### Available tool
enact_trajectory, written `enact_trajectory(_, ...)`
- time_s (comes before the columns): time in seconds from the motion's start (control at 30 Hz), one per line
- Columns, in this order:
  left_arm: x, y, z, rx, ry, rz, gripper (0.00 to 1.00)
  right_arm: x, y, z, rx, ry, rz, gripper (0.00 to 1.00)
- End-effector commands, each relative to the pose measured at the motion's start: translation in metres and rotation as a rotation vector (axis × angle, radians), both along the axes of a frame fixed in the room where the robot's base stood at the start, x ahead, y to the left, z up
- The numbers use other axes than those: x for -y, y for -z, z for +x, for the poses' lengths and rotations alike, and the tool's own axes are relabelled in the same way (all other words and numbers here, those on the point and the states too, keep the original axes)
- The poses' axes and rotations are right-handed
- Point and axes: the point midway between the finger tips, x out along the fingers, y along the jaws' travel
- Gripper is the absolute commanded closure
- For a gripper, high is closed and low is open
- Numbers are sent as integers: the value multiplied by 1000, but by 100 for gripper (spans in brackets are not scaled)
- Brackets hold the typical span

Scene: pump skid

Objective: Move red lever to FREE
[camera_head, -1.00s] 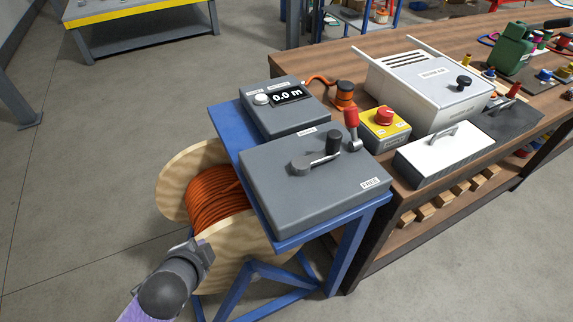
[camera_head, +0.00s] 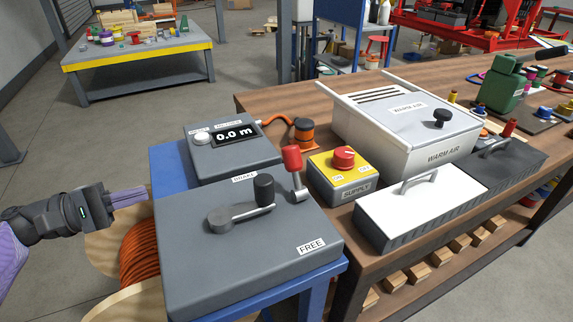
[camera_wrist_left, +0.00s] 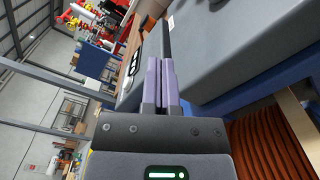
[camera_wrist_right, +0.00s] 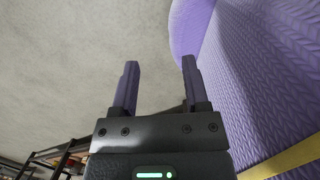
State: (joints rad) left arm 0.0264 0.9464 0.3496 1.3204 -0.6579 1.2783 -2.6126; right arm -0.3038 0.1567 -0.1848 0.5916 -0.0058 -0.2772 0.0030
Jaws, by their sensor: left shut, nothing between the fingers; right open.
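The red lever (camera_head: 292,159) stands at the right edge of a grey box (camera_head: 205,258), near the back, on a short metal stem. The box has a BRAKE label (camera_head: 244,177) towards the back and a FREE label (camera_head: 311,247) near its front right corner. The lever is up by the BRAKE end, away from FREE. My left gripper (camera_head: 146,191) is shut and empty, left of the box and apart from the lever. It also shows in the left wrist view (camera_wrist_left: 160,62). My right gripper (camera_wrist_right: 158,66) is open and empty; the head view does not show it.
A black-knobbed crank (camera_head: 263,190) sits on the box, left of the lever. A meter box (camera_head: 230,160) reading 0.0 m is behind. The yellow SUPPLY box (camera_head: 343,180) with a red knob is close to the lever's right. An orange cable reel (camera_head: 140,252) is below left.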

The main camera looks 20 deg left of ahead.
Motion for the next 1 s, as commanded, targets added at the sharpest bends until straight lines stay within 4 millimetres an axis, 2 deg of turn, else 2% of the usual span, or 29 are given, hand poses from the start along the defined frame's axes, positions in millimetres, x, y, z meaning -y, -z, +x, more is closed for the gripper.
enact_trajectory(0.2, 2, -2, 1, -1, 0, -4, 100, -12, -1, -6, -10, 8, 17, 41)
enact_trajectory(0.33, 12, -1, 10, 0, 1, -5, 100, -12, 0, -7, -10, 9, 19, 41)
enact_trajectory(1.0, 125, -2, 105, 2, 0, -9, 100, -3, 9, -9, -16, 1, 6, 41)
